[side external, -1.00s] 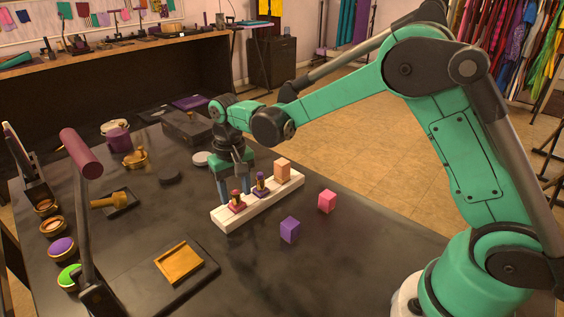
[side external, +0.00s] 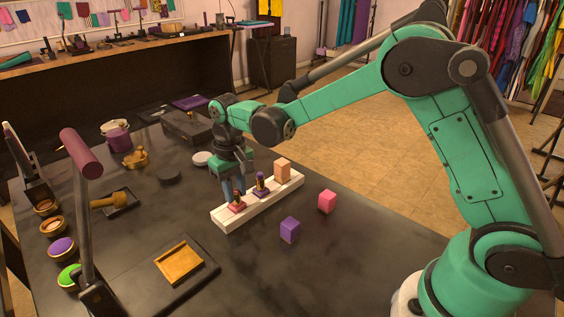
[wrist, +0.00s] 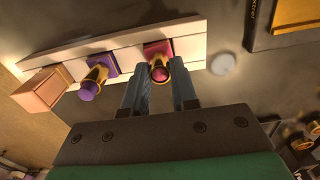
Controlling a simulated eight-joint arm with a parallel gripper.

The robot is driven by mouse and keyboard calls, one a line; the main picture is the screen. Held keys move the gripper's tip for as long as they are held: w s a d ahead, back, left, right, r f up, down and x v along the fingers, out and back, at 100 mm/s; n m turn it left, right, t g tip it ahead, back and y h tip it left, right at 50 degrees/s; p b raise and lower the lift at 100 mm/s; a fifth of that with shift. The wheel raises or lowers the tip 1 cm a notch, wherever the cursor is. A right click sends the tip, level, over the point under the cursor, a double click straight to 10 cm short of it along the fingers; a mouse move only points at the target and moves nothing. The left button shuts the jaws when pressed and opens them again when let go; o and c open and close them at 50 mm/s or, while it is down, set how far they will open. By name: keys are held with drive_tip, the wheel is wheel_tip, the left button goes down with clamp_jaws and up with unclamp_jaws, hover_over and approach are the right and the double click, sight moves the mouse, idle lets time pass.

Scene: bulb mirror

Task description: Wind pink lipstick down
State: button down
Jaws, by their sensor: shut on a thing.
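The pink lipstick (side external: 237,207) stands upright with its pink square base in the white rack (side external: 222,224), at the near left end. In the wrist view the pink lipstick (wrist: 158,50) shows its gold tube and a dark pink tip. My gripper (side external: 234,190) is down over this lipstick. In the wrist view the two blue-grey fingers of my gripper (wrist: 159,88) lie on either side of the gold tube, shut on it. Part of the tube is hidden by the fingers in the side view.
A purple lipstick (side external: 260,189) with its tip showing stands beside it in the rack, then a peach capped block (side external: 282,171). A purple cap (side external: 290,229) and a pink cap (side external: 327,202) lie on the dark table in front.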

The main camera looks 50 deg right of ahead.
drive_tip(key=n, duration=0.8)
drive_tip(key=c, duration=0.8)
unclamp_jaws()
drive_tip(key=shift+r, duration=4.5)
drive_tip(key=s+d+m+t, duration=0.1)
drive_tip(key=s+m+t, duration=0.1)
drive_tip(key=s, duration=0.2)
drive_tip(key=s+d+m+t, duration=0.2)
drive_tip(key=s+m, duration=0.1)
drive_tip(key=s, duration=0.2)
drive_tip(key=s+d+m+t, duration=0.1)
drive_tip(key=s+m+t, duration=0.1)
drive_tip(key=s+t, duration=0.1)
drive_tip(key=shift+s+d+r, duration=0.1)
drive_tip(key=shift+s+d, duration=0.1)
drive_tip(key=shift+s, duration=0.7)
